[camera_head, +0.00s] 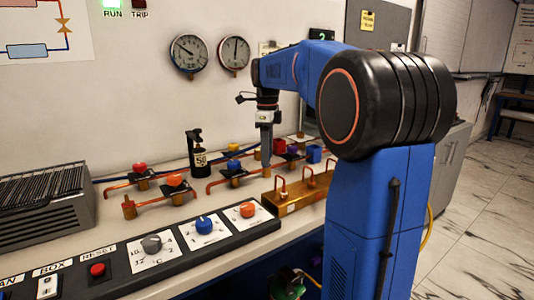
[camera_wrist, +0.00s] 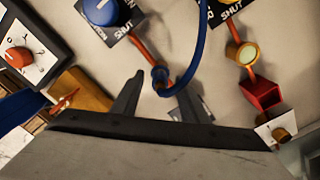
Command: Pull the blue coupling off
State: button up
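The blue coupling (camera_wrist: 160,77) sits at the end of a short copper pipe in the wrist view, with a blue hose (camera_wrist: 198,45) curving up from it. My gripper (camera_wrist: 157,99) is open; its two dark fingers stand apart, one on each side of the coupling in the picture. I cannot tell how far above it they are, and no contact shows. In the head view my gripper (camera_head: 266,163) points down over the pipes behind the brass block, and I cannot make out the coupling there.
A brass block (camera_head: 292,198) with copper loops stands just in front of my gripper. A red block (camera_wrist: 262,94) and a yellow-ringed fitting (camera_wrist: 244,53) are to the right in the wrist view. A black bottle (camera_head: 198,158) stands left of the arm. The control panel (camera_head: 120,262) lines the bench's front.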

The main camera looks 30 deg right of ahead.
grip_shut()
jog(key=c, duration=0.6)
grip_release()
jog(key=shift+c, duration=0.2)
grip_shut()
jog(key=shift+r, duration=0.15)
jog(key=shift+r, duration=2.4)
